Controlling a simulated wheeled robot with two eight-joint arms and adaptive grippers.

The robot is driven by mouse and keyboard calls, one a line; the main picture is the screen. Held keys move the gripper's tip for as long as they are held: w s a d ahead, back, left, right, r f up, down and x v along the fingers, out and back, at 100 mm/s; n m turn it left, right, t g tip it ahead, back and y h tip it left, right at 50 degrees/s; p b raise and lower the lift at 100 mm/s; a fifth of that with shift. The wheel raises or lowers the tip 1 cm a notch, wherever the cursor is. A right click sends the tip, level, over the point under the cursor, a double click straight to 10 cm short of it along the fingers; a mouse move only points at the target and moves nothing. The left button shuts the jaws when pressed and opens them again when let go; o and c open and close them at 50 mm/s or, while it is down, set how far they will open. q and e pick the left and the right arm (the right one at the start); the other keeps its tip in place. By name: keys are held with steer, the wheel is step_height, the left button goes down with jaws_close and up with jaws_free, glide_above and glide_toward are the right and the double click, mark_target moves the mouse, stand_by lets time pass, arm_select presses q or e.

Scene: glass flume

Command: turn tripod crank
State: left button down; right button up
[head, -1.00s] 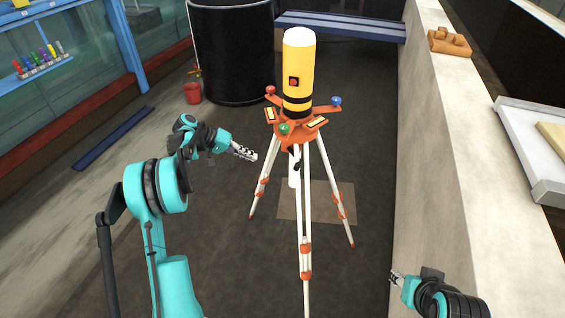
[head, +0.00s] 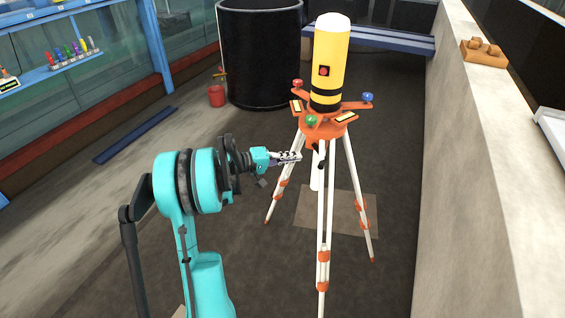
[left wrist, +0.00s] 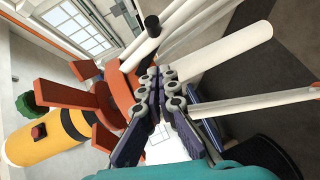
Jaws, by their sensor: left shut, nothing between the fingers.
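The tripod (head: 324,225) has white legs with orange clamps and an orange head (head: 325,128). A yellow cylinder (head: 329,60) with black bands stands upright on it. The crank (head: 320,162) is a small black handle below the head, beside the white centre column (head: 315,178). In the left wrist view the crank's black knob (left wrist: 152,25) shows beyond the fingertips. My left gripper (head: 299,156) is shut and empty, just left of the crank, with a small gap seeming to remain. Its fingers also show in the left wrist view (left wrist: 158,75). My right gripper is out of view.
A black barrel (head: 259,60) and red bucket (head: 217,96) stand behind on the left. A concrete wall (head: 465,170) runs along the right, with a wooden block (head: 484,52) on top. The tripod legs spread close to my left gripper. Dark floor right of the tripod is clear.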

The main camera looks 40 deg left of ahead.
arm_select(q)
steer(key=w+d, duration=0.1)
steer(key=d+f+b, duration=0.1)
steer(key=d, duration=0.1)
steer(key=w+d, duration=0.1)
steer(key=shift+w+d+f+b, duration=0.3)
steer(key=shift+d, duration=0.05)
steer(key=shift+d, duration=0.1)
steer(key=shift+w+d+r, duration=0.1)
steer(key=shift+d+r, duration=0.05)
steer(key=shift+d, duration=0.35)
steer(key=shift+d, duration=0.15)
stand_by(0.5)
